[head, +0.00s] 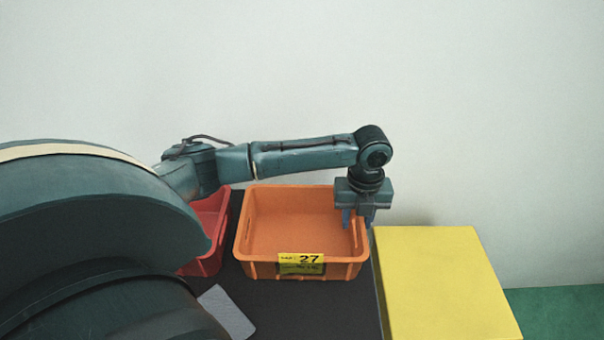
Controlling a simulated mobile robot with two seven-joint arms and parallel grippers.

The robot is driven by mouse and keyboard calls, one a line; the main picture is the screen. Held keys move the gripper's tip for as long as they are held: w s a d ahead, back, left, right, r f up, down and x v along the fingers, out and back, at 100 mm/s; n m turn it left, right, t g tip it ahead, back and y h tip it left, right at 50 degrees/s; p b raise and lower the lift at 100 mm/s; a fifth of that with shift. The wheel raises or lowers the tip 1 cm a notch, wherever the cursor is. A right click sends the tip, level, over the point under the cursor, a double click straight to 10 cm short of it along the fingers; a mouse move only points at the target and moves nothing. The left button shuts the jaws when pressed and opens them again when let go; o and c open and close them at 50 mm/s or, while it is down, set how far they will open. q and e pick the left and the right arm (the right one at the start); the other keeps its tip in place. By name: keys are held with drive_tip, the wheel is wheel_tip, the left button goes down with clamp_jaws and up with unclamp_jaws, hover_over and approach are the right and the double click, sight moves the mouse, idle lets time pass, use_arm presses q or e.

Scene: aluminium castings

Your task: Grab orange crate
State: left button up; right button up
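The orange crate (301,272) stands upright on a dark table top, a yellow label with "27" on its front wall. Its inside looks empty. My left gripper (358,222) points down at the crate's right wall. Its fingers show as two separate bluish tips, one over the crate's inside and one near the right rim, with a gap between them. Whether the fingers touch the wall cannot be made out. My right gripper is not in view.
A red crate (212,262) stands close to the left of the orange one, partly hidden by my arm. A yellow block (440,285) is at the right. A grey flat piece (227,311) lies on the dark table (310,315) in front. A pale wall stands behind.

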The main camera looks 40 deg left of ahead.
use_arm(q)
drive_tip(key=shift+w+d+f, duration=0.1)
drive_tip(key=shift+w+f, duration=0.05)
drive_tip(key=shift+f, duration=1.2)
drive_tip(key=shift+w+d+f, duration=0.1)
drive_tip(key=shift+f, duration=1.25)
drive_tip(key=shift+c, duration=0.5)
clamp_jaws()
drive_tip(key=shift+r, duration=0.1)
